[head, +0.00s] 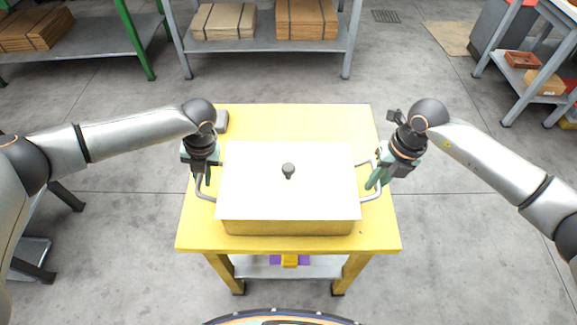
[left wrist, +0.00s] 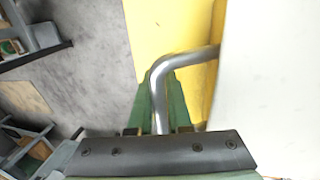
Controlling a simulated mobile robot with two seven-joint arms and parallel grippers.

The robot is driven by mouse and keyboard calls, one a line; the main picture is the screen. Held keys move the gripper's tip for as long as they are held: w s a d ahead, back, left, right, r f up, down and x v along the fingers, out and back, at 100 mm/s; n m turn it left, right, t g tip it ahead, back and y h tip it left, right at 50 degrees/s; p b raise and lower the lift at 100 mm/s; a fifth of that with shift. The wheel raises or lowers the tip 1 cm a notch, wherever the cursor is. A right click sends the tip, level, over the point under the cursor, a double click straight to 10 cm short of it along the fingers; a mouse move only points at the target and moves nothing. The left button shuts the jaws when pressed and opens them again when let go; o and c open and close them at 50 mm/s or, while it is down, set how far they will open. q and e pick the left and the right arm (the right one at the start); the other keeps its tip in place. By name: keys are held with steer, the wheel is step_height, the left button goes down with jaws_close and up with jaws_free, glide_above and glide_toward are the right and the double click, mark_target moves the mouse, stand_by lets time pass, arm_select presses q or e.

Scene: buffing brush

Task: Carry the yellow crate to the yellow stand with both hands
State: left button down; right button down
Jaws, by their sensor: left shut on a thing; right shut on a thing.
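The yellow crate (head: 290,228) has a white lid (head: 255,190) with a small dark knob and a bent metal handle on each side. It is on or just above the top of the yellow stand (head: 365,240); I cannot tell whether it touches. My left gripper (head: 202,180) is shut on the left handle (head: 204,196), whose bent bar passes between the green fingers in the left wrist view (left wrist: 160,105). My right gripper (head: 377,178) is shut on the right handle (head: 370,199).
A small grey object (head: 222,121) lies at the stand's back left corner. A lower shelf (head: 260,268) under the stand holds a purple and yellow item (head: 289,261). Shelves with cardboard boxes (head: 224,21) stand behind. The floor around the stand is clear.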

arm_select(q)
steer(key=c, duration=0.8)
jaws_free()
steer(key=shift+f, duration=0.1)
steer(key=shift+c, duration=0.2)
arm_select(e)
steer(key=c, duration=0.8)
jaws_free()
steer(key=shift+f, duration=0.1)
steer(key=shift+c, duration=0.2)
steer(key=shift+r, duration=0.3)
arm_select(q)
steer(key=v, duration=1.2)
arm_select(e)
step_height(320, 180, up, 11)
steer(key=d, duration=0.2)
steer(key=shift+r, duration=0.15)
steer(key=shift+d, duration=0.1)
